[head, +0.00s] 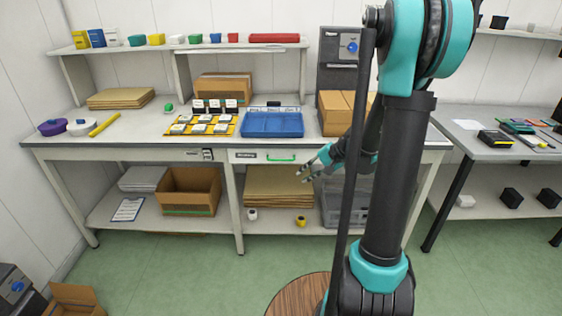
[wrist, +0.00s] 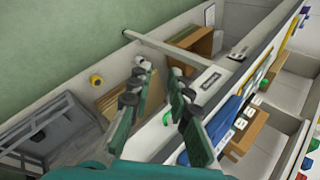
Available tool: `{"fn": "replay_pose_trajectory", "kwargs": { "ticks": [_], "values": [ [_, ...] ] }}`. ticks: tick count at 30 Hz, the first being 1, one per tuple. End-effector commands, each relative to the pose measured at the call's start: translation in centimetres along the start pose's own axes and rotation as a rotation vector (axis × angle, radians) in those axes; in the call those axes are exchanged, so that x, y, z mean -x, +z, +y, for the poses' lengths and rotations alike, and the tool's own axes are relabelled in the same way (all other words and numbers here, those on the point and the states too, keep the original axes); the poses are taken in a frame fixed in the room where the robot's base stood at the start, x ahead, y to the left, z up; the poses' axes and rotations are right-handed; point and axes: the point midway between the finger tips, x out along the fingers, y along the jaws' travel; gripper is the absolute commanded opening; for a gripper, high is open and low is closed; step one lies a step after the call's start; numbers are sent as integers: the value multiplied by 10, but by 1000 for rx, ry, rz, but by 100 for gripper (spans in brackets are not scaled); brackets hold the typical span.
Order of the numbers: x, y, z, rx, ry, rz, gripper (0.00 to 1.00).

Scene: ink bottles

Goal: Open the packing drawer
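The packing drawer (head: 260,157) is a white front under the bench top, with a small dark label and a green bar handle (head: 281,157). It looks shut. My gripper (head: 304,172) is just right of and slightly below the handle in the head view, apart from it. In the wrist view my gripper (wrist: 158,80) has its two fingers spread with nothing between them. The drawer front (wrist: 207,85) with its label shows beyond the fingers, and part of the green handle (wrist: 167,118) shows between them.
The bench top (head: 140,130) holds a blue tray (head: 272,124), small bottles and cardboard boxes. Below are an open brown box (head: 188,190), flat cardboard (head: 285,187), a yellow roll (head: 301,221) and a grey crate (head: 335,208).

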Motion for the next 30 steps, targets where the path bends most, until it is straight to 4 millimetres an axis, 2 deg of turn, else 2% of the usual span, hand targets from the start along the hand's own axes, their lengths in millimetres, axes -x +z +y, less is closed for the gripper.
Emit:
{"fn": "replay_pose_trajectory", "kwargs": {
  "ticks": [1,8,16,22,26,30],
  "values": [
    [-5,-17,-4,-37,-40,-13,19],
    [-21,-78,-13,-197,-231,-93,19],
    [-32,-142,-2,-348,-448,-193,19],
    [-35,-167,10,-405,-550,-245,19],
    [-36,-172,13,-416,-574,-260,19],
    [-44,-171,7,-418,-577,-263,19]
  ]
}}
